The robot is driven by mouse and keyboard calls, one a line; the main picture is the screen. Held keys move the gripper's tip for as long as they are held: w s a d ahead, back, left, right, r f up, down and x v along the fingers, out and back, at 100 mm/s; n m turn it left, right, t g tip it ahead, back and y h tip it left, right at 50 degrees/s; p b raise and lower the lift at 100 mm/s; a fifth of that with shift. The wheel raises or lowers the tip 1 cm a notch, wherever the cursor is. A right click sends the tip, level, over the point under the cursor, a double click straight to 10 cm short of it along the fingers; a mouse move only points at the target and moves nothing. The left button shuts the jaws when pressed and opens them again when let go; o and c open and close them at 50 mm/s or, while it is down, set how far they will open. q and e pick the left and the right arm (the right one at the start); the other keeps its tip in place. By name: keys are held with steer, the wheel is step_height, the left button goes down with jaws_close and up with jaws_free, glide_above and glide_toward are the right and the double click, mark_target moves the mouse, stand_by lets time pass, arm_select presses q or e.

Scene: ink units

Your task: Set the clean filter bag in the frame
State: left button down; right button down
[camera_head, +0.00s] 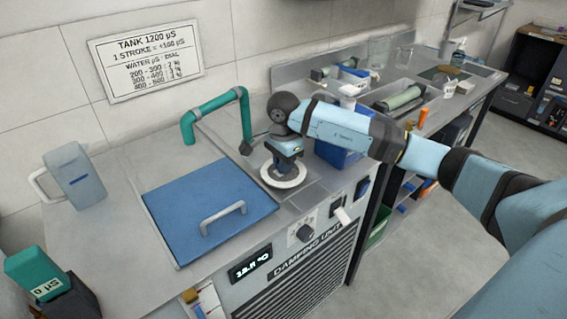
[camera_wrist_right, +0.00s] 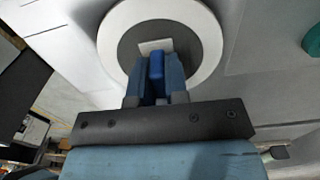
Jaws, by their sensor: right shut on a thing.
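The filter bag shows as a white ring (camera_head: 299,181) with a dark grey middle, on or just above the right part of the damping unit's top. In the right wrist view the white ring (camera_wrist_right: 207,62) lies straight ahead of the fingers, with a small pale tab at its middle. My right gripper (camera_head: 283,160) points down over the ring's centre. Its blue fingers (camera_wrist_right: 157,75) are shut on the bag's tab. The frame under the ring is hidden, and I cannot tell whether the ring is fully seated. My left gripper is not in view.
A blue lid (camera_head: 180,205) with a grey handle is left of the ring. A green pipe (camera_head: 215,104) arches behind. A grey jug (camera_head: 80,182) and a green meter (camera_head: 35,272) stand at the left. A blue bin (camera_head: 335,153) is just right of the gripper.

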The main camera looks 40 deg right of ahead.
steer(key=shift+f, duration=0.2)
steer(key=c, duration=1.1)
jaws_free()
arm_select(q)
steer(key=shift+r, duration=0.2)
arm_select(e)
steer(key=shift+r, duration=0.1)
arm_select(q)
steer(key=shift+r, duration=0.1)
arm_select(e)
steer(key=shift+r, duration=0.1)
steer(key=shift+r+p, duration=0.35)
steer(key=shift+p, duration=0.05)
arm_select(q)
steer(key=shift+p, duration=0.3)
arm_select(e)
step_height(320, 180, up, 12)
steer(key=shift+f, duration=0.2)
